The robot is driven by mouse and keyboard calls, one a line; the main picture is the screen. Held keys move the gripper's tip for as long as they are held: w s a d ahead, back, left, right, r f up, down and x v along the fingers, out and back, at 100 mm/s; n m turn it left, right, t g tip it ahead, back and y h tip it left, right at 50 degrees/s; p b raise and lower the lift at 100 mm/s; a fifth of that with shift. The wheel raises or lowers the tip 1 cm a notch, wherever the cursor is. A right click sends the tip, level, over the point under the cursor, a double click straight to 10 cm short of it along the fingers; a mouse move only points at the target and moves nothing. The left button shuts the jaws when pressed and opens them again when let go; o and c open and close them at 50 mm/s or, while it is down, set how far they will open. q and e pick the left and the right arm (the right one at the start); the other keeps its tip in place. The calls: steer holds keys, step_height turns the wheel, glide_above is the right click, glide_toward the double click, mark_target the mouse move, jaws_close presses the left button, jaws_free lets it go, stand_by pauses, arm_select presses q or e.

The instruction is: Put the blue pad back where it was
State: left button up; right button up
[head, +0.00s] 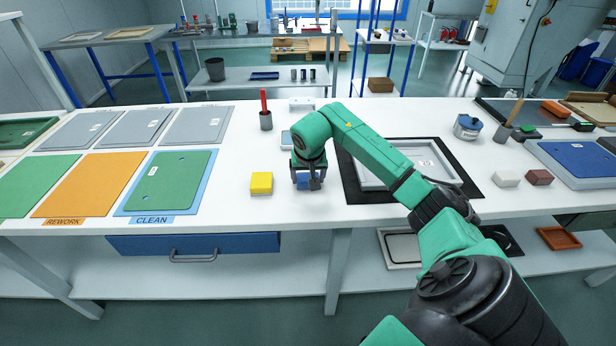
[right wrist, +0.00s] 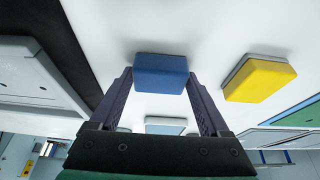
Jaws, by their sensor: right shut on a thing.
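My right gripper (head: 308,183) points down over the white bench, left of the framed panel. It is shut on the blue pad (right wrist: 161,74), which sits between its two fingers in the right wrist view. In the head view the gripper mostly hides the pad. I cannot tell whether the pad touches the bench top. The yellow pad (head: 261,184) lies on the bench just left of the gripper, apart from it. It also shows in the right wrist view (right wrist: 260,80), right of the blue pad. My left gripper is not in view.
A black mat with a framed grey panel (head: 372,174) lies to the right. The CLEAN area with a green panel (head: 168,181) is to the left. A dark cup with a red-handled tool (head: 266,120) stands behind. White bench (head: 227,180) is bare around the yellow pad.

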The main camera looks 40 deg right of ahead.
steer(key=shift+f, duration=0.1)
steer(key=o, duration=1.2)
steer(key=shift+c, duration=0.2)
steer(key=shift+r, duration=0.35)
steer(key=v, duration=1.1)
steer(key=shift+s+r, duration=0.15)
steer(key=shift+r, duration=0.15)
steer(key=shift+a, duration=0.15)
